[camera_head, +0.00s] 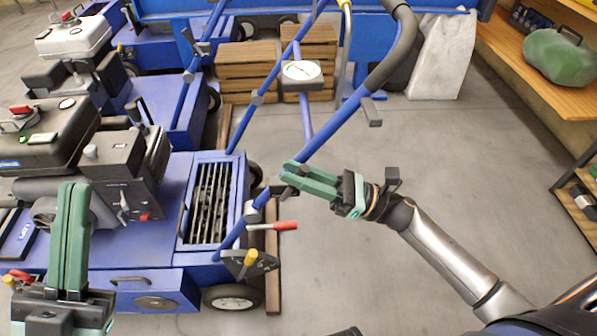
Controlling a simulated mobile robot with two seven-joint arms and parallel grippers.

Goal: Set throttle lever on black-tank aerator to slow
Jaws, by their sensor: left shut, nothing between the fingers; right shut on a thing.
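The black-tank aerator is the nearer blue machine, with its black tank (45,135) at the left. Its engine's control panel (125,185) carries a small grey lever (123,207) and a red switch (145,217). I cannot tell the lever's setting or read the marks. My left gripper (74,190) is shut and empty, fingers upward, in front of the engine and left of the panel. My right gripper (286,174) is shut at the aerator's blue handlebar (325,138). Its fingertips appear to hold the bar; the exact contact is partly hidden.
A gauge (301,71) sits between the handlebars. A white-tank aerator (75,38) is behind. Shelves (570,90) stand at right. The floor (470,170) between is clear.

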